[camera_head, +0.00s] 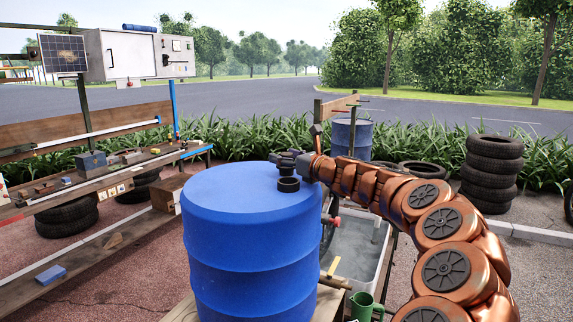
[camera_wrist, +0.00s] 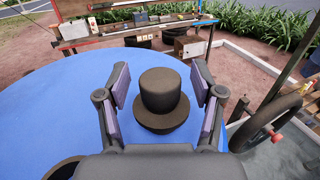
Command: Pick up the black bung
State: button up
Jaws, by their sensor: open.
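The black bung (camera_wrist: 161,95), a short cylinder on a wider flange, stands upright on the blue drum top (camera_wrist: 60,110) in the wrist view. My gripper (camera_wrist: 162,84) is open, one finger on each side of the bung, with a visible gap on both sides. In the head view, my gripper (camera_head: 284,159) is low over the far part of the blue drum (camera_head: 235,205); I cannot make out the bung clearly there. A black ring-shaped fitting (camera_head: 288,184) sits on the drum nearer the head camera, and its rim shows at the lower left of the wrist view (camera_wrist: 66,168).
A workbench (camera_head: 110,178) with small parts stands at the left. A grey tub (camera_head: 358,250) and green jug (camera_head: 364,306) are right of the drum. Stacked tyres (camera_head: 493,170) stand farther right. The drum top around the bung is mostly clear.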

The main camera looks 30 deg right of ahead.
jog(key=c, duration=1.3)
jog(key=shift+o, duration=0.2)
jog(key=shift+r, duration=0.15)
